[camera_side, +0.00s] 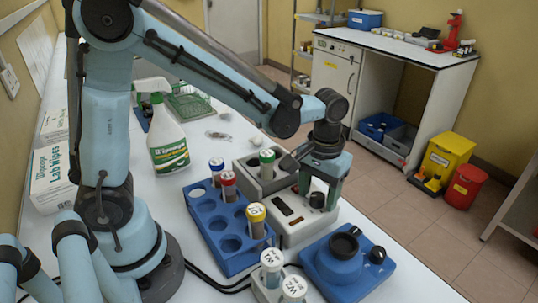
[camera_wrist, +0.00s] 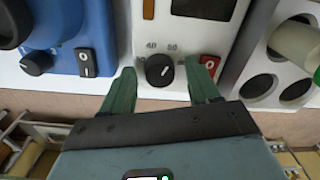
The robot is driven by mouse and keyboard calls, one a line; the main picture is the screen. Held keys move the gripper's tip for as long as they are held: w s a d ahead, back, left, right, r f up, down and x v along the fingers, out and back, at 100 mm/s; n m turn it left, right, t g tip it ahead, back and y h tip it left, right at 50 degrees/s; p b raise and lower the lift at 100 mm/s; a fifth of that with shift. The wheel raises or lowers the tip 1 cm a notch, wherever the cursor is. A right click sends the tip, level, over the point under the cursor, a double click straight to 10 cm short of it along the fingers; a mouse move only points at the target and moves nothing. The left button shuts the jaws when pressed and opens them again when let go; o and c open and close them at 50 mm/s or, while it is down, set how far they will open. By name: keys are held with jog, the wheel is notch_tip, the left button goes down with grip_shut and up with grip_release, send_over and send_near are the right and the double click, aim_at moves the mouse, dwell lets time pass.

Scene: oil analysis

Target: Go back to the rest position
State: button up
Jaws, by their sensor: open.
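My gripper (camera_side: 318,192) is open and empty, pointing down over the front of a white device (camera_side: 298,234). In the wrist view my gripper (camera_wrist: 161,68) has its two green fingers on either side of the device's black dial knob (camera_wrist: 159,71). The knob also shows between the fingers in the side view (camera_side: 317,201). I cannot tell whether either finger touches it. A red switch (camera_wrist: 209,62) sits just right of the right finger.
A blue device (camera_side: 335,272) stands right of the white one. A blue rack (camera_side: 212,240) with capped tubes, a grey-white rack (camera_side: 250,183) with a green-capped tube, and white-capped vials (camera_side: 271,262) stand close by. A spray bottle (camera_side: 168,140) stands farther back.

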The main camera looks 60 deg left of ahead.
jog(key=shift+n, duration=1.5)
